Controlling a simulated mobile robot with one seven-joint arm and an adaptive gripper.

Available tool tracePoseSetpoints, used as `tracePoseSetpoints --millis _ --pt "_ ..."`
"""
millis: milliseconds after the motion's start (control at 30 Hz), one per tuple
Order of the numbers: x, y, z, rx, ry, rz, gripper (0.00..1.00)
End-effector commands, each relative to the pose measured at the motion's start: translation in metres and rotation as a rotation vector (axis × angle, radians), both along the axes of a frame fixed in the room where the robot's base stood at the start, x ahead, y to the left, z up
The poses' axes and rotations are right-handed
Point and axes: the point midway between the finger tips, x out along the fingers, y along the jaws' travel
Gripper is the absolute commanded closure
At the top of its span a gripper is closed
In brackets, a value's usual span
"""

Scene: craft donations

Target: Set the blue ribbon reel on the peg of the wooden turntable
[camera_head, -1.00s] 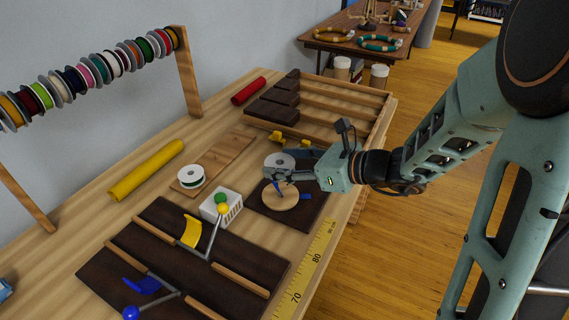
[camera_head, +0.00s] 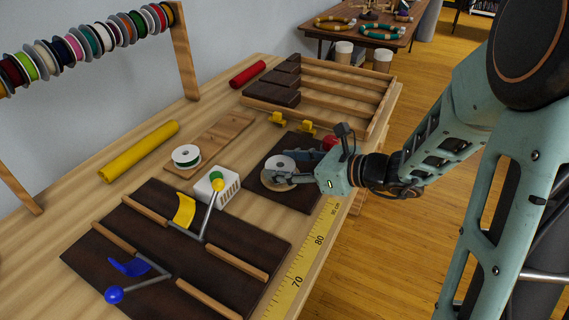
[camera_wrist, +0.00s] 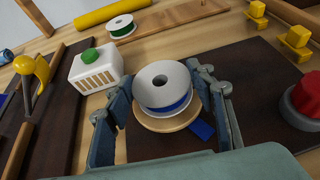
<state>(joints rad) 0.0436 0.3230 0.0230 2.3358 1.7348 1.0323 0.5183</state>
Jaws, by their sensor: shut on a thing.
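The blue ribbon reel (camera_head: 280,163), with white flanges and a blue band, is between the fingers of my gripper (camera_head: 301,168). In the wrist view the reel (camera_wrist: 162,84) sits between my gripper's two fingers (camera_wrist: 165,105), shut on its sides. The round wooden turntable (camera_wrist: 158,124) is directly under it, on a dark board. The reel's lower flange is at or just above the disc; I cannot tell whether they touch. The reel looks about level. The peg is hidden by the reel, and its centre hole looks dark.
A white box with a green button (camera_wrist: 97,66) stands close left of the turntable. A red button (camera_wrist: 308,98) is to the right and yellow blocks (camera_wrist: 297,38) are behind. A green reel (camera_head: 187,155) lies on a wooden plank. A blue tab (camera_wrist: 203,130) is beside the disc.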

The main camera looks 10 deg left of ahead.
Motion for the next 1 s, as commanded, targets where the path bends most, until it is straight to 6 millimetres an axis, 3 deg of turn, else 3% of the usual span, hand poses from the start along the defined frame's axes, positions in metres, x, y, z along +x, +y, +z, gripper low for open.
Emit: tracePoseSetpoints --millis 467,500,667,1000 --pt "0.0001 0.0 -0.0008 0.0 0.0 0.0 0.67" --pt "0.0001 0.0 -0.0008 0.0 0.0 0.0 0.47" --pt "0.0001 0.0 -0.0008 0.0 0.0 0.0 0.29" --pt "-0.0009 -0.0033 0.0007 0.0 0.0 -0.001 0.29"
